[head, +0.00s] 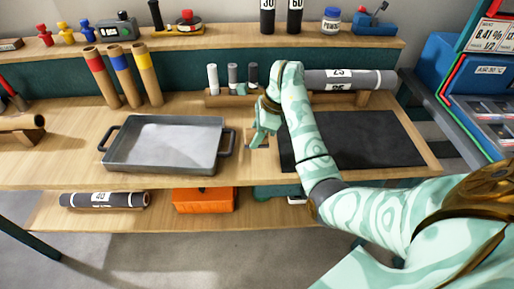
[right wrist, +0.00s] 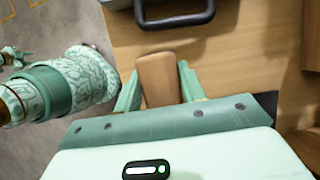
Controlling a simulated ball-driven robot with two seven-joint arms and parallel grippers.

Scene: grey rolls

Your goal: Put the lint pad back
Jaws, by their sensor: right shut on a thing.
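The lint pad, as far as I can tell, is the brown wood-coloured block (right wrist: 158,78) between the fingers of my right gripper (right wrist: 160,88) in the right wrist view. The fingers are shut on its sides. In the head view my right gripper (head: 262,128) points down over the bench between the grey tray and the dark mat, and a bit of the block (head: 258,142) shows under it. I cannot tell whether the block touches the bench top. Its underside is hidden.
The grey tray (head: 112,164) with dark handles stands just left of my right gripper. A dark mat (head: 380,140) lies to the right, partly behind my arm. A grey roll (head: 362,80) rests on a wooden stand behind. Several short rolls (head: 233,75) stand upright there.

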